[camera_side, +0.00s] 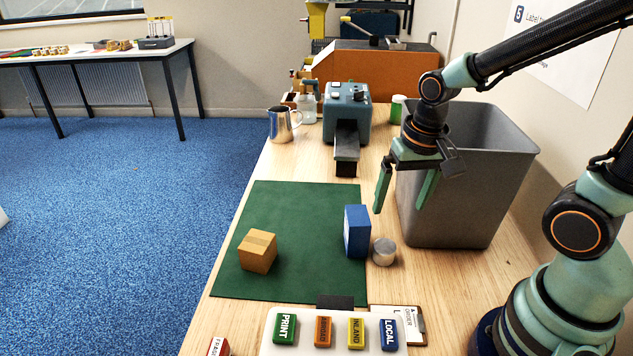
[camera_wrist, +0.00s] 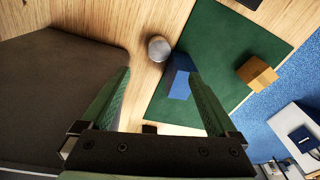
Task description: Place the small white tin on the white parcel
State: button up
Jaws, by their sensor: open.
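A small silver-grey round tin (camera_side: 384,251) stands on the wood at the right edge of the green mat; the wrist view shows it (camera_wrist: 159,49) beyond and between my fingertips. I see no plainly white tin and no white parcel. A blue box (camera_side: 357,231) stands upright on the mat beside the tin, and it also shows in the wrist view (camera_wrist: 180,78). A brown parcel (camera_side: 257,251) with a tape strip sits on the mat at left (camera_wrist: 257,74). My gripper (camera_side: 398,209) is open and empty, above the table and behind the tin.
A tall grey bin (camera_side: 470,190) stands close to my gripper at right. The green mat (camera_side: 300,210) has free room in its middle. A panel with coloured label keys (camera_side: 335,345) lies at the front. A blue-grey machine (camera_side: 347,110) and a metal mug (camera_side: 281,124) stand behind.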

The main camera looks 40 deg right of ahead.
aim_at(385, 246)
jog(key=f+m, duration=0.4)
jog(key=m, duration=0.1)
jog(key=w+f+m+g, duration=0.1)
jog(key=f+m, duration=0.4)
jog(key=w+f+m, duration=0.1)
jog(key=f+m, duration=0.4)
jog(key=m, duration=0.1)
jog(key=shift+d+g, duration=0.15)
jog(key=shift+g, duration=0.15)
dwell(0.6)
grip_shut()
